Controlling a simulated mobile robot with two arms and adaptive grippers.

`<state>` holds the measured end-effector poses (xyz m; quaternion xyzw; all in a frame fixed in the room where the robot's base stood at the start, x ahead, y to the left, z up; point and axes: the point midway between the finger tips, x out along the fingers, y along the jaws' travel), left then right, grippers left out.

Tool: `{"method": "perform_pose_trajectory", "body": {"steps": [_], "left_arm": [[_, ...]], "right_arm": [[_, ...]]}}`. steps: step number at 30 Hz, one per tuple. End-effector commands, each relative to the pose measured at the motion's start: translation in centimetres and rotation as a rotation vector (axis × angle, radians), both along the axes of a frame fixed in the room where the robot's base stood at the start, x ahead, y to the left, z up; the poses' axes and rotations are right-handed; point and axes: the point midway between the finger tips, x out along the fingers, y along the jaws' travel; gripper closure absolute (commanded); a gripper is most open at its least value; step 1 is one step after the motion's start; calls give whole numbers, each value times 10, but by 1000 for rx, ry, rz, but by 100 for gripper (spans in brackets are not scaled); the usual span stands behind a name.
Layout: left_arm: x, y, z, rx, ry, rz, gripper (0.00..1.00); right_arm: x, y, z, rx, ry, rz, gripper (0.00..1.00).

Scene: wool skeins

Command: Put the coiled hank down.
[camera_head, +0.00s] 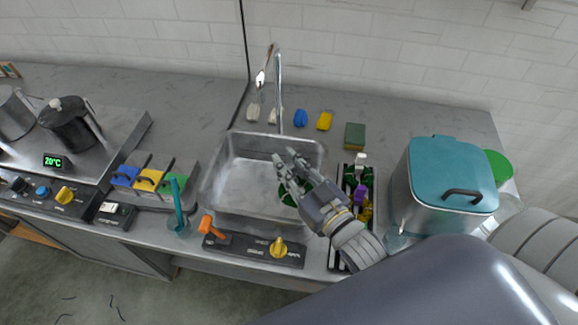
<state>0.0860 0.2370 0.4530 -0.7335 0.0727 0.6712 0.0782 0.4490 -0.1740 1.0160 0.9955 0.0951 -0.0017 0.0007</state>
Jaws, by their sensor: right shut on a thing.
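My right gripper (284,160) reaches in from the lower right, over the sink (240,180). It is shut on a dark green thing, which I take to be the coiled hank (286,196). Only part of the green shows, beside and below the fingers; the rest is hidden by the gripper. I cannot tell whether it touches the sink floor. My left gripper is not in view.
A tap (279,85) rises behind the sink. Small blue (300,117) and yellow (324,120) things and a green block (355,135) lie behind it. Right are a filled rack (373,205) and a teal-lidded pot (440,200).

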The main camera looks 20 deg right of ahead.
Motion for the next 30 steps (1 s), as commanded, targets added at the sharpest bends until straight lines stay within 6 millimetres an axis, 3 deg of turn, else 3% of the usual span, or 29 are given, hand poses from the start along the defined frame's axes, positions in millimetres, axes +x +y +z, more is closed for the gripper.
{"method": "perform_pose_trajectory", "body": {"steps": [5,27,28,30], "left_arm": [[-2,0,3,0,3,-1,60],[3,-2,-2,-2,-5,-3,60],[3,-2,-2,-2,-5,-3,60],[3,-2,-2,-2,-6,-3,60]], "right_arm": [[0,0,-16,0,0,0,100],[0,-1,-28,0,-1,0,100],[0,-1,-28,0,-1,0,79],[0,-1,-28,0,-1,0,63]]}}
